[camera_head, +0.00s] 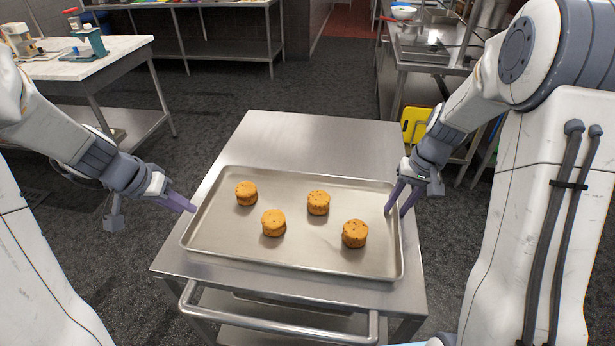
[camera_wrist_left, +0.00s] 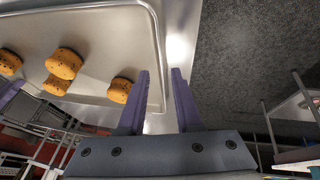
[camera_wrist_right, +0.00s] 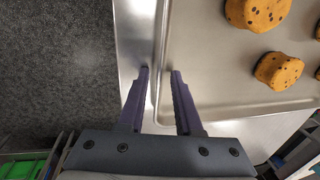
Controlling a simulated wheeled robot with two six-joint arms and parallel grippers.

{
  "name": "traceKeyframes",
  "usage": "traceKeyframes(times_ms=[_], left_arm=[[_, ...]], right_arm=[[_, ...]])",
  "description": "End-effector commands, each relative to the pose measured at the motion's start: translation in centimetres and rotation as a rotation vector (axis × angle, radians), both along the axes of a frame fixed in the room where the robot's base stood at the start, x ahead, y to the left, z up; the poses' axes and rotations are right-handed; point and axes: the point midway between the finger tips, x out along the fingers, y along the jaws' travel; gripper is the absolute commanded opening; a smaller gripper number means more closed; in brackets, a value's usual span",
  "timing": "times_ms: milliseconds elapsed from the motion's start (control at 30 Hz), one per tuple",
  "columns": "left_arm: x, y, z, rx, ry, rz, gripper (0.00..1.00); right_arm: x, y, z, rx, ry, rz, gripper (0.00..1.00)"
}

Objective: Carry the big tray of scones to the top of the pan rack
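The big metal tray (camera_head: 310,245) lies flat on a steel cart (camera_head: 310,140) and holds several round golden scones (camera_head: 318,202). My left gripper (camera_head: 188,207) is at the tray's left rim. In the left wrist view its fingers (camera_wrist_left: 161,72) are open, one on each side of the rim line. My right gripper (camera_head: 396,212) is at the tray's right rim. In the right wrist view its fingers (camera_wrist_right: 160,72) are open, with the rim between them. I cannot tell whether any finger touches the tray. I do not make out a pan rack for certain.
The cart has a push handle (camera_head: 280,328) at its near side. A white-topped table (camera_head: 85,62) stands at the back left. A steel counter (camera_head: 425,60) with pans and a yellow board (camera_head: 415,124) are at the right. Dark floor is clear beyond the cart.

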Motion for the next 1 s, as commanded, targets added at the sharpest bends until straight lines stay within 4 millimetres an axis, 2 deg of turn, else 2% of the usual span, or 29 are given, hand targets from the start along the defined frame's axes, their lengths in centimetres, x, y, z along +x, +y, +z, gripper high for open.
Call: traceKeyframes(times_ms=[100, 233, 400, 533, 667, 1000], left_arm=[[-0.8, 0.8, 2.6, 0.003, -0.005, 0.003, 0.34], [-1.6, 1.5, 4.6, 0.005, -0.004, 0.003, 0.34], [-2.3, 1.9, 6.2, 0.003, -0.001, 0.003, 0.34], [-2.4, 1.9, 6.5, 0.002, 0.001, 0.001, 0.34], [-2.5, 1.9, 6.5, 0.002, 0.001, 0.001, 0.34], [-2.4, 1.9, 6.5, 0.002, 0.001, 0.001, 0.34]], right_arm=[[0.0, 0.0, 0.0, 0.0, 0.0, 0.0, 0.34], [0.0, 0.0, 0.0, 0.0, 0.0, 0.0, 0.34], [0.0, 0.0, 0.0, 0.0, 0.0, 0.0, 0.34], [0.0, -0.1, 0.7, 0.0, -0.002, 0.001, 0.34], [0.0, -0.6, 2.8, -0.001, -0.006, -0.001, 0.34], [-0.3, -1.9, 9.6, -0.001, -0.005, -0.001, 0.34]])
